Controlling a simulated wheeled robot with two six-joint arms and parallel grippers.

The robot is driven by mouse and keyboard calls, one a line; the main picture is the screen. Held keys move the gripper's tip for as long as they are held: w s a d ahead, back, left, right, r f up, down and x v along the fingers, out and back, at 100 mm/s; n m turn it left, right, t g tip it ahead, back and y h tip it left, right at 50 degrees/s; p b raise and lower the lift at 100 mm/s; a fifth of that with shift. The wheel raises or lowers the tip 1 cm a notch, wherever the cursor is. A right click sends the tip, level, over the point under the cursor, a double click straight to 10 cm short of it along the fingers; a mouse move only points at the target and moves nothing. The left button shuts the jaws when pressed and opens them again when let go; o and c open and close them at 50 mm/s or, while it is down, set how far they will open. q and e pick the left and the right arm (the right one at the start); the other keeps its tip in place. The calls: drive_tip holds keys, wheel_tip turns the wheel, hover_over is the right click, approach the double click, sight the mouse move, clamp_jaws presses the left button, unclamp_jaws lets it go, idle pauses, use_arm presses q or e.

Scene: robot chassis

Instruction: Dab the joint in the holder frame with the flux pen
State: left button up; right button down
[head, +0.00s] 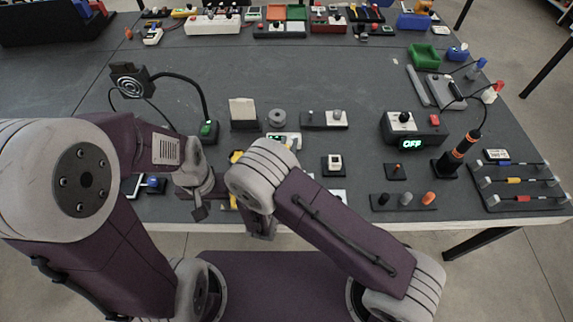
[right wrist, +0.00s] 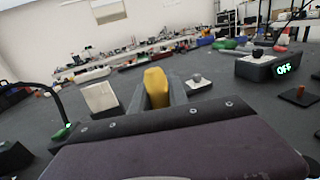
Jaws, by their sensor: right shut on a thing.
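My right gripper (right wrist: 158,98) is shut on a thick yellow body, apparently the flux pen (right wrist: 155,84), which shows between its dark fingers in the right wrist view. In the head view my right wrist hides the fingers and their hold. Yellow patches show left of that wrist, but I cannot tell whether they belong to the pen. My left gripper (head: 198,207) hangs near the table's front edge, left of the right wrist, and its jaw opening cannot be made out. The holder frame and its joint cannot be made out; my arms cover part of the front middle.
A cream block (head: 243,113), a grey spool (head: 277,118) and a grey block with a knob (head: 325,120) stand beyond the right wrist. A station reading OFF (head: 412,128) and a soldering iron in its stand (head: 457,155) are at right. A fan (head: 131,82) stands at left.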

drive_tip(key=shift+f+b, duration=0.3)
drive_tip(key=shift+f, duration=0.1)
wheel_tip(320, 180, up, 8)
drive_tip(key=p, duration=0.6)
drive_tip(key=shift+f, duration=0.25)
